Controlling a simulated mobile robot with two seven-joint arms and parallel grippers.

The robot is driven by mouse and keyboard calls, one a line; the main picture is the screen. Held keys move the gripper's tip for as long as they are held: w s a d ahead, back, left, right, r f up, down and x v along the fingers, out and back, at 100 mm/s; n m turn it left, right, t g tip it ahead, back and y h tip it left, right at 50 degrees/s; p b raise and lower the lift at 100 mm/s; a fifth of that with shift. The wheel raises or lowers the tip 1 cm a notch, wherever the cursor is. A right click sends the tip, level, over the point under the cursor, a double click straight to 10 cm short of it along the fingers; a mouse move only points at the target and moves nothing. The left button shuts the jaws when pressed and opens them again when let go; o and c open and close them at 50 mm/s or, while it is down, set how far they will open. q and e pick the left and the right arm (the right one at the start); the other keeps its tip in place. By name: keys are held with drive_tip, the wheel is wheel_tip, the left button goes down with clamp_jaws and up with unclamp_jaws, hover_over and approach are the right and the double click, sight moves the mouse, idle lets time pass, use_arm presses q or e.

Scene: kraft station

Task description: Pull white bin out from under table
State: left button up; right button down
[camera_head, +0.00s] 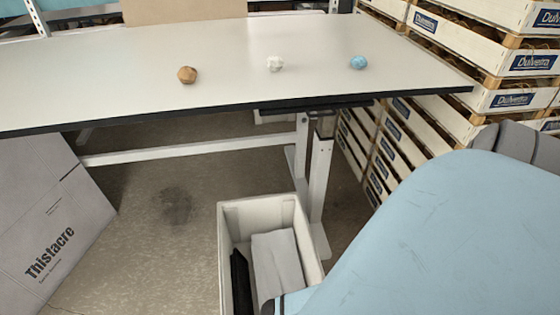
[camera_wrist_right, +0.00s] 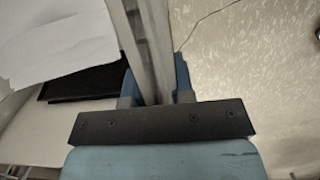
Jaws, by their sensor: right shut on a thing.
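The white bin (camera_head: 228,225) stands on the floor at the table's front edge, beside the table leg, in the head view. It holds a grey-white sheet (camera_head: 278,262) and a dark flat item (camera_head: 241,280). My right arm covers its near right part. In the right wrist view my right gripper (camera_wrist_right: 156,82) is shut on the bin's wall (camera_wrist_right: 147,45), with one finger on each side. My left gripper is not in view.
The table (camera_head: 110,70) carries a brown (camera_head: 187,75), a white (camera_head: 275,64) and a blue (camera_head: 358,62) crumpled ball. A grey Thistacre box (camera_head: 50,220) stands at left. Stacked Dulveira crates (camera_head: 490,70) stand at right. Floor between box and bin is clear.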

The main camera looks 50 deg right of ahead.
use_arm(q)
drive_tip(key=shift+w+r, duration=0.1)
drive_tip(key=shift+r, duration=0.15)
use_arm(e)
drive_tip(key=shift+s+a, duration=0.1)
drive_tip(key=c, duration=0.9)
unclamp_jaws()
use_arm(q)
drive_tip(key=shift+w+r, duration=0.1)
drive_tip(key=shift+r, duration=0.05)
use_arm(e)
drive_tip(key=shift+r, duration=0.2)
drive_tip(key=r+p, duration=0.1)
drive_tip(key=r, duration=0.3)
drive_tip(key=w+a+r+p, duration=0.1)
drive_tip(key=r+p, duration=0.1)
drive_tip(key=r, duration=0.2)
drive_tip(key=r+p, duration=0.2)
drive_tip(key=r, duration=0.2)
drive_tip(key=shift+w+a+r, duration=0.1)
drive_tip(key=shift+w+a, duration=0.05)
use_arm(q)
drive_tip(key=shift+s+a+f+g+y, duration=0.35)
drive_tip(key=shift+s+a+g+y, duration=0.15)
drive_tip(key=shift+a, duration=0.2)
use_arm(e)
drive_tip(key=shift+a+r, duration=0.1)
drive_tip(key=shift+r, duration=0.4)
